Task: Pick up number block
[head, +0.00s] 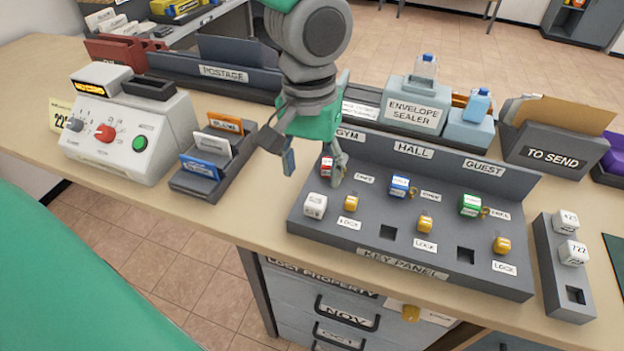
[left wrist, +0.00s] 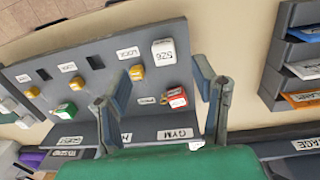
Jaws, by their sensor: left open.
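A white number block (head: 315,206) stands on the left end of the grey key panel (head: 400,258). It also shows in the left wrist view (left wrist: 163,52), its digits not clearly readable. Two more white number blocks, an upper one (head: 566,221) and a lower one (head: 572,252), stand in the narrow grey holder (head: 542,262) at the right. My left gripper (head: 313,166) is open and empty above the panel's GYM end. In the left wrist view the white block lies beyond and between its fingertips (left wrist: 160,88). My right gripper is not in view.
A red key tag (head: 326,167) sits close to my left fingers. Blue (head: 399,186) and green (head: 470,205) tags and yellow locks stand on the panel. A card rack (head: 213,165) and a white control box (head: 130,135) stand left.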

